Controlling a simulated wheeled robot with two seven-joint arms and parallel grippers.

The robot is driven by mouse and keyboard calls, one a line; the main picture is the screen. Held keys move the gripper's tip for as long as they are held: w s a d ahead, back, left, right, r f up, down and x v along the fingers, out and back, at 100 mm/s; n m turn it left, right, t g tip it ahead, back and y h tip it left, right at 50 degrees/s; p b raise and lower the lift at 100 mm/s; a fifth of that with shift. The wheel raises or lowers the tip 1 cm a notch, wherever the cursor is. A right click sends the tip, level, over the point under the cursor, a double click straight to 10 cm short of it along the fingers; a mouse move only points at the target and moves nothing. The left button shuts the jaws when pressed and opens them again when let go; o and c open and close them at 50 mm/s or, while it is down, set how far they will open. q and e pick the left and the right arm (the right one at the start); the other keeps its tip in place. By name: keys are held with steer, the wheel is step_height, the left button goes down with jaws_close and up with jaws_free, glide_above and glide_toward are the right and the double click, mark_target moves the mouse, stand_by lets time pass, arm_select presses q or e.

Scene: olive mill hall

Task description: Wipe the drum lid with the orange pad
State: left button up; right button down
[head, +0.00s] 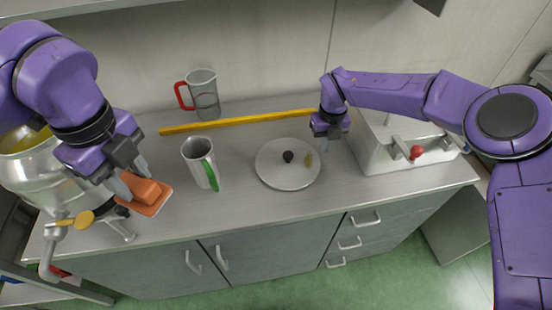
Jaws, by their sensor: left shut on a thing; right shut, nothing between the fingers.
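The drum lid (279,176) is a pale round disc lying flat on the counter, with a dark knob (288,156) near its middle. A yellow-brown mark (309,160) shows on it, right of the knob. My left gripper (138,174) is shut on the orange pad (149,194), a block on a flat base. The pad is near the counter's left end, well left of the lid. I cannot tell whether it touches the counter. My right gripper (331,146) is shut and empty, just right of the lid's upper right edge.
A metal jug with a green handle (200,164) stands between pad and lid. Behind are a clear jug with red handle (204,95) and a yellow bar (235,122). A metal drum (45,178) is left; a grey box with red-knobbed lever (385,150) is right.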

arm_select(q)
steer(key=shift+f, duration=0.15)
